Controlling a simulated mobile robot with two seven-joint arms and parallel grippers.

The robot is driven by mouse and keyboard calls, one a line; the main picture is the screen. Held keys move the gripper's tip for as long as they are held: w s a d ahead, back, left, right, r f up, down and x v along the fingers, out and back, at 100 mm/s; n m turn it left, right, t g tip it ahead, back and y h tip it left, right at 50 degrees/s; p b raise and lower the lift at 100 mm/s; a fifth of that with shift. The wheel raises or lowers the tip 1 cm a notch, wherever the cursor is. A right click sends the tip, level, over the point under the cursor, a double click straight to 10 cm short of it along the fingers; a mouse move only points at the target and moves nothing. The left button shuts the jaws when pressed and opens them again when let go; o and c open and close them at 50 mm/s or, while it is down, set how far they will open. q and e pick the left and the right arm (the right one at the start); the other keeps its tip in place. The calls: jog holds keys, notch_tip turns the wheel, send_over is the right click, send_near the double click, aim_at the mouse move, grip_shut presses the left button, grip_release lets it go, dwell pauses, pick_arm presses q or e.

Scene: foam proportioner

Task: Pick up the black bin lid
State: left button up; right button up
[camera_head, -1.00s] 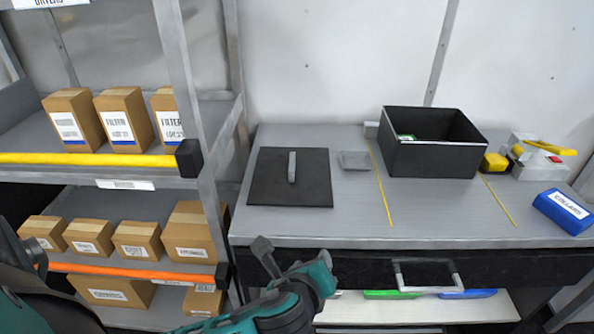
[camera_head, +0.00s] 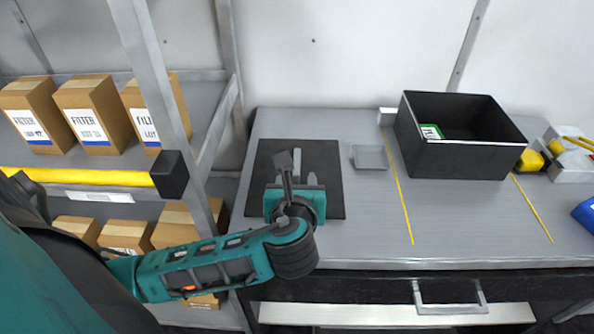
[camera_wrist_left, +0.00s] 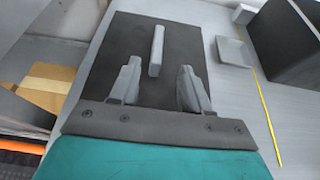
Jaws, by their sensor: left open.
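The black bin lid (camera_head: 328,165) lies flat on the grey bench, left of the black bin (camera_head: 462,150). In the left wrist view the lid (camera_wrist_left: 123,62) shows its upright grey bar handle (camera_wrist_left: 157,50). My left gripper (camera_head: 294,187) is over the lid's near part and hides the handle's base in the head view. In the left wrist view its two fingers (camera_wrist_left: 160,86) are apart and empty, with the handle ahead of and between them. I cannot tell the exact height above the lid. My right gripper is not in view.
A small grey tray (camera_head: 370,157) sits right of the lid. Yellow lines (camera_head: 401,190) mark the bench. A shelf post (camera_head: 165,110) and shelves with filter boxes (camera_head: 90,117) stand close on the left. A drawer handle (camera_head: 449,297) juts from the bench front.

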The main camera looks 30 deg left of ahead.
aim_at(297, 166)
pick_arm(q)
jog(key=x, duration=0.9)
jog(key=shift+s+a, duration=0.1)
jog(key=shift+a, duration=0.05)
jog(key=shift+c, duration=0.4)
grip_shut()
